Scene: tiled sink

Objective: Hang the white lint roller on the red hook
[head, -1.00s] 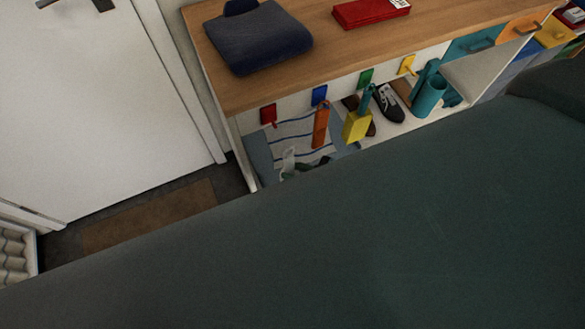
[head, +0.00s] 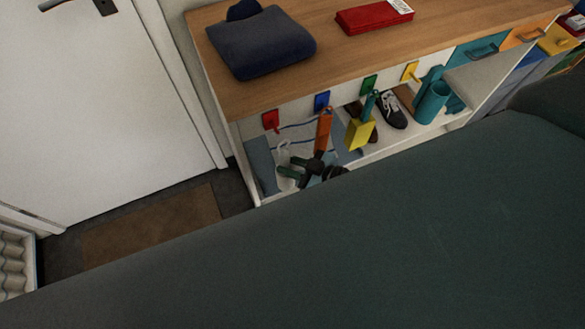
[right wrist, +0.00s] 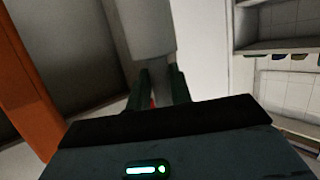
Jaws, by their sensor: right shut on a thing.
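The red hook (head: 271,121) is the leftmost of the colored hooks on the bench's front panel. My right gripper (head: 289,169) is in front of the bench, below the red hook, and is shut on the white lint roller (head: 283,152). The roller stands roughly upright in the fingers, its top a little below the hook and apart from it. In the right wrist view, the pale roller (right wrist: 151,30) rises from between my two dark green fingers (right wrist: 159,90). The red hook cannot be made out clearly there. My left gripper is not in view.
An orange item (head: 322,128) hangs from the blue hook (head: 322,101), close right of my gripper. A yellow item (head: 359,133) hangs below the green hook (head: 369,83). Shoes (head: 390,109) stand on the shelf. A folded dark blue cloth (head: 260,43) lies on the bench top.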

